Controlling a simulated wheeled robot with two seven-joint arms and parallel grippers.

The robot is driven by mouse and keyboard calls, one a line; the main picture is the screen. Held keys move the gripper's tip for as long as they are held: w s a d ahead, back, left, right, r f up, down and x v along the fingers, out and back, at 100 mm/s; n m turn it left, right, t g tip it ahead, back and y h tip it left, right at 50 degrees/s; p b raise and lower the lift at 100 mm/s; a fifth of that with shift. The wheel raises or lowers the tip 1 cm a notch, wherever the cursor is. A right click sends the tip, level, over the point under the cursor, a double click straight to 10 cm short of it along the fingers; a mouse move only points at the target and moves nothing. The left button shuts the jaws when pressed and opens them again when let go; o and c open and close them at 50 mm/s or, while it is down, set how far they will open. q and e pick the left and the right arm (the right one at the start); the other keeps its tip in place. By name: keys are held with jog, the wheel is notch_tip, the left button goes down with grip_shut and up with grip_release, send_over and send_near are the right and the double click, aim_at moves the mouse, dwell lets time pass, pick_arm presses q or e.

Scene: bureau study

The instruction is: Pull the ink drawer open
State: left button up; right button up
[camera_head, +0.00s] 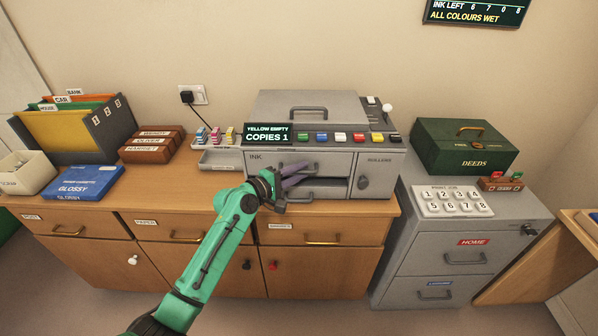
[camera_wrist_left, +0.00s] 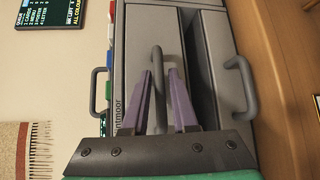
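The grey copier (camera_head: 345,105) stands on the wooden bureau, its screen reading "YELLOW EMPTY COPIES 1". The ink drawer (camera_head: 262,166), labelled INK, is on its front at upper left. I cannot tell whether it is out at all. My left gripper (camera_head: 292,177) is in front of that drawer and partly hides it. In the left wrist view the drawer's bar handle (camera_wrist_left: 157,62) shows between the two purple fingers (camera_wrist_left: 163,85). The fingers are apart, with gaps beside the bar; contact is not clear. My right gripper is in neither view.
A lower handle (camera_head: 318,195) sits below a dark slot in the copier. A tray (camera_head: 221,160) with small coloured ink bottles (camera_head: 215,136) is just left. A keypad (camera_head: 452,201) and green deeds box (camera_head: 462,146) stand on the right cabinet. Floor in front is clear.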

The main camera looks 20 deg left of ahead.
pick_arm(q)
grip_shut()
dwell(1.3)
